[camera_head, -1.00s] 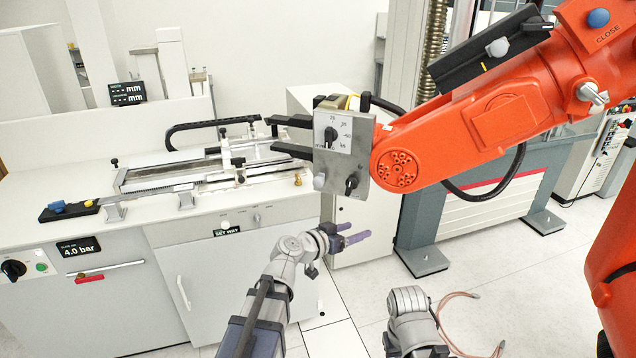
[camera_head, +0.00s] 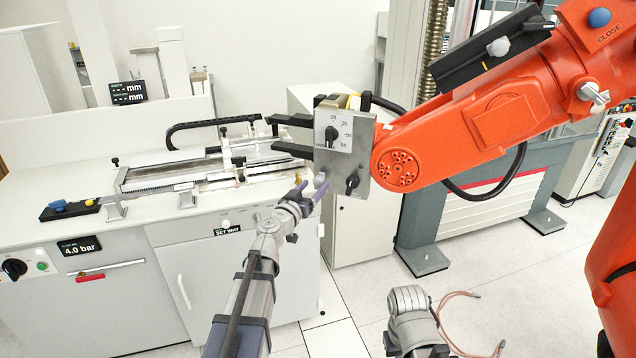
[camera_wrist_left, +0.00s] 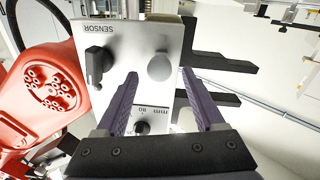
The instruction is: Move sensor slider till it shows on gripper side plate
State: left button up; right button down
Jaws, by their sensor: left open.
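The silver gripper side plate (camera_head: 336,163) is on the end of the orange robot arm. It bears a dial with a black knob (camera_head: 331,136), a lower black knob (camera_head: 351,185) and a round grey knob (camera_head: 320,179). In the left wrist view the word SENSOR is printed near the black knob (camera_wrist_left: 97,64), beside the grey knob (camera_wrist_left: 160,66). I cannot tell for sure which is the sensor slider. My left gripper (camera_head: 312,190) is open. Its purple fingers point at the plate, tips on either side of the grey knob; contact cannot be told. My right gripper is out of view.
Two black jaws (camera_head: 292,149) stick out left from the plate, above my left gripper. The orange arm (camera_head: 480,130) fills the right. A white bench (camera_head: 60,211) with a measuring rig stands left. The floor (camera_head: 500,262) at lower right is mostly open.

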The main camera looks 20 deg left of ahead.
aim_at(318, 182)
pick_arm(q)
jog(key=w, duration=0.3)
jog(key=shift+w+d, duration=0.25)
jog(key=shift+d, duration=0.05)
grip_shut()
dwell(0.3)
dwell(0.9)
